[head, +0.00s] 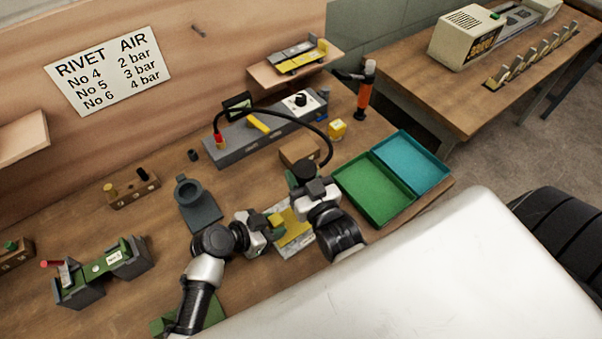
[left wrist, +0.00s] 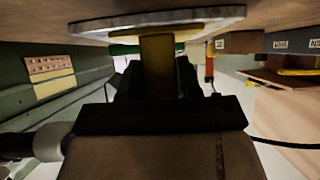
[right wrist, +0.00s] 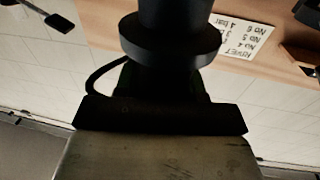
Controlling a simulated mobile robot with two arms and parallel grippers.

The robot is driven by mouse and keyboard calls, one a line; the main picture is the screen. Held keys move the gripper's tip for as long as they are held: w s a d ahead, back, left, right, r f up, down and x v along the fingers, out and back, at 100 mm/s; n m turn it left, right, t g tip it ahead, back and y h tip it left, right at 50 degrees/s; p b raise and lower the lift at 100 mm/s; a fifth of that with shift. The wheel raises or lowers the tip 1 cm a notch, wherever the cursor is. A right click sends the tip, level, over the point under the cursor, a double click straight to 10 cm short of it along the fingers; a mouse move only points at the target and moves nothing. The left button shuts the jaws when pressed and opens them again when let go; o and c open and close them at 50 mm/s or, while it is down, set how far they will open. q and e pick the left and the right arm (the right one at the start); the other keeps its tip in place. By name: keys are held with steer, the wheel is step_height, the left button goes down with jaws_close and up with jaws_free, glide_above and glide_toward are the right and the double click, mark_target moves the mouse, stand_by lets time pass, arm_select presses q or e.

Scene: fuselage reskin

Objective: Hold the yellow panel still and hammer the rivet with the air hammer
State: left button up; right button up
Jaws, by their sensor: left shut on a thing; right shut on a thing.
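The yellow panel (head: 293,229) lies on a light grey plate (head: 298,246) at the front of the bench. My left gripper (head: 271,222) is shut on the yellow panel from the left; in the left wrist view the jaws hold a yellow strip (left wrist: 157,62) just below a grey plate. My right gripper (head: 309,184) is shut on the black air hammer (head: 303,171), beside and behind the panel. In the right wrist view the hammer's black, flanged body (right wrist: 172,42) stands between the jaws. The rivet cannot be made out, and the hammer's working end is hidden.
A black hose (head: 275,113) arches from the grey air unit (head: 265,130) to the hammer. A green and blue tray (head: 378,188) lies at right. A dark round-topped stand (head: 195,203) and a green-grey fixture (head: 103,271) are at left. A small brown block (head: 298,150) sits behind the hammer.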

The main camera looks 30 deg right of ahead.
mark_target(301, 162)
arm_select(q)
steer(key=shift+r, duration=0.15)
arm_select(e)
steer(key=shift+f, duration=0.15)
steer(key=shift+r, duration=3.3)
arm_select(q)
steer(key=o, duration=0.9)
steer(key=v, duration=1.1)
steer(key=shift+a, duration=0.45)
